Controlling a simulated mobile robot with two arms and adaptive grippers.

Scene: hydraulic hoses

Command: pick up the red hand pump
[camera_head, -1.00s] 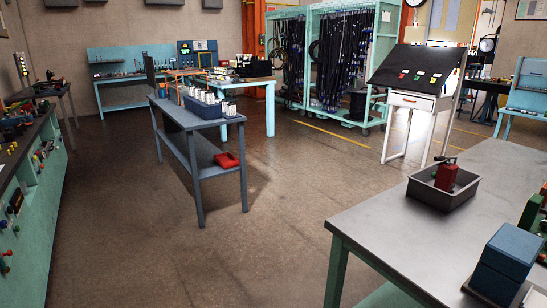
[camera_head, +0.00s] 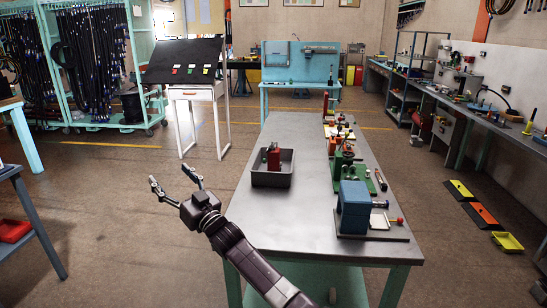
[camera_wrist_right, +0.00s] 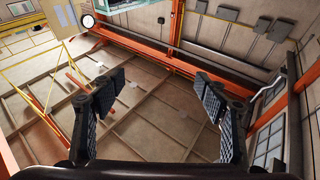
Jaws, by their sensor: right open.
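The red hand pump (camera_head: 273,160) stands upright in a grey tray (camera_head: 272,181) on the near part of the metal-topped table. Its lower part is hidden by the tray's front wall. My right gripper (camera_head: 172,177) is open and empty, left of the table and apart from the tray and pump. In the right wrist view, its two fingers (camera_wrist_right: 159,82) are spread, with only walls and ceiling structure behind them. The pump is not in the wrist view. My left gripper is not in view.
The table (camera_head: 300,215) has bare room around the tray. A blue block-shaped device (camera_head: 353,206) stands at its near right, with green fixtures (camera_head: 342,170) behind it. A sloped black display stand (camera_head: 184,62) is beyond the table on the left.

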